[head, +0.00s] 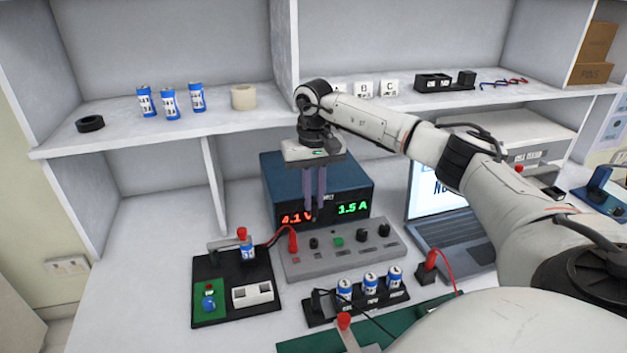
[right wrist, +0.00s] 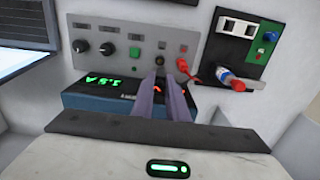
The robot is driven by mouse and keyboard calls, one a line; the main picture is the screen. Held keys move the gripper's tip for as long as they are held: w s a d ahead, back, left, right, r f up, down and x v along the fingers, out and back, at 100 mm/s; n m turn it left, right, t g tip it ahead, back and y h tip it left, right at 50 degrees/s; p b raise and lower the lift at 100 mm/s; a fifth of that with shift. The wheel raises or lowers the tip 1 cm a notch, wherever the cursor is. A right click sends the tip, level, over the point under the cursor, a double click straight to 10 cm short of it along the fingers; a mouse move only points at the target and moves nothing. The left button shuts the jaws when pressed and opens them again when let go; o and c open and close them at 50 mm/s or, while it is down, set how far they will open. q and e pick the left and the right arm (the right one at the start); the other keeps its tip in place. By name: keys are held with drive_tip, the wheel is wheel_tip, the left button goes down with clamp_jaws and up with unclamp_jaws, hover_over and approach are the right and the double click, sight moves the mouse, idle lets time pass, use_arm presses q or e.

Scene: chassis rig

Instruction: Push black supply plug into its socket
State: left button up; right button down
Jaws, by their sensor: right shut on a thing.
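My right gripper (head: 315,208) hangs fingers-down in front of the power supply display, above the grey panel (head: 350,255). It is shut on a small dark piece, apparently the black supply plug (head: 316,214), mostly hidden by the fingers. A round black fitting (head: 314,243), apparently the socket, sits on the panel just below the fingertips, between the red plug (head: 292,238) and a green button (head: 337,240). In the right wrist view the gripper (right wrist: 166,76) points at the panel beside the red plug (right wrist: 182,65); the held piece is hard to make out. My left gripper is not in view.
The blue power supply (head: 275,180) stands behind the panel. A black board (head: 262,275) with a battery and switch is at left. A battery holder (head: 360,305) is in front, with a laptop (head: 450,235) at right. The shelf (head: 220,125) is above.

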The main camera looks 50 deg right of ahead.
sight(314, 216)
drive_tip(key=shift+f+b, duration=1.4)
drive_tip(key=shift+f, duration=1.45)
drive_tip(key=shift+p, duration=0.45)
drive_tip(key=shift+f+b, duration=0.85)
drive_tip(key=shift+f, duration=0.45)
drive_tip(key=c, duration=1.7)
unclamp_jaws()
drive_tip(key=shift+o, duration=0.2)
wheel_tip(314, 216, up, 10)
drive_tip(key=shift+r, duration=0.15)
